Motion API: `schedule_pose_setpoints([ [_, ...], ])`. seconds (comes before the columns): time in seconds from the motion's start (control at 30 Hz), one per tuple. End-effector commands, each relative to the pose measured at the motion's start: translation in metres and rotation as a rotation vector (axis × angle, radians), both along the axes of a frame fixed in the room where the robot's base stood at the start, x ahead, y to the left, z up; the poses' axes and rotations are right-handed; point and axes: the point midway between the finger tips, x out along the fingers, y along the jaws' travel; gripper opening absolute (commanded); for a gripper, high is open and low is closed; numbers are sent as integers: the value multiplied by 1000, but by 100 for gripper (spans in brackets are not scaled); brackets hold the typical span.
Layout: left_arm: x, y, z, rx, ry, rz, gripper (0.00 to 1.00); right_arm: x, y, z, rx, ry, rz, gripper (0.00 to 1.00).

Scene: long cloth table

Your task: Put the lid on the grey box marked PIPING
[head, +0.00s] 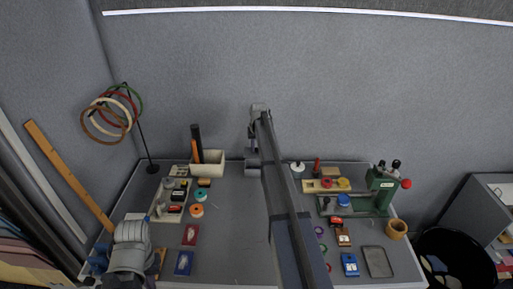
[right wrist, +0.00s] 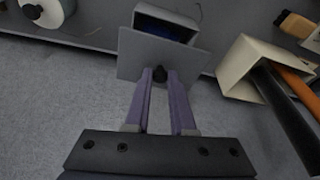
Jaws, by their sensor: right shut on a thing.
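My right gripper (right wrist: 160,78) is shut on the dark knob of a flat grey lid (right wrist: 135,60). A grey box (right wrist: 168,18) with a dark blue inside shows just beyond the lid in the right wrist view. The lid overlaps part of the box in that view; I cannot tell whether they touch. In the head view the grey box (head: 251,170) stands at the table's back edge, under my right gripper (head: 253,150). No lettering on it is readable. My left gripper (head: 131,230) is at the front left, its fingers not clear.
A cream bin (head: 208,164) with black and orange things stands left of the box. A white spool (head: 297,167) stands to its right. A green press (head: 381,190) and small parts fill the right side. Cards (head: 190,235) lie front left.

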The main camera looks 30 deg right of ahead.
Motion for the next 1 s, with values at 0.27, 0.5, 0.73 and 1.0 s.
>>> schedule_pose_setpoints([
  [0.27, 0, 0, -21, 0, 0, 0, 0, 0, 1, -21, 0, 0, 1, 0],
  [0.5, 0, 0, -43, 0, 0, 0, 0, 0, 1, -43, 0, 0, 1, 0],
  [0.73, 0, 0, -54, 0, 0, 0, 0, 0, 1, -53, 0, 0, 1, 0],
  [1.0, 0, 0, -53, 0, 0, 0, 0, 0, 1, -53, 0, 0, 1, 0],
])
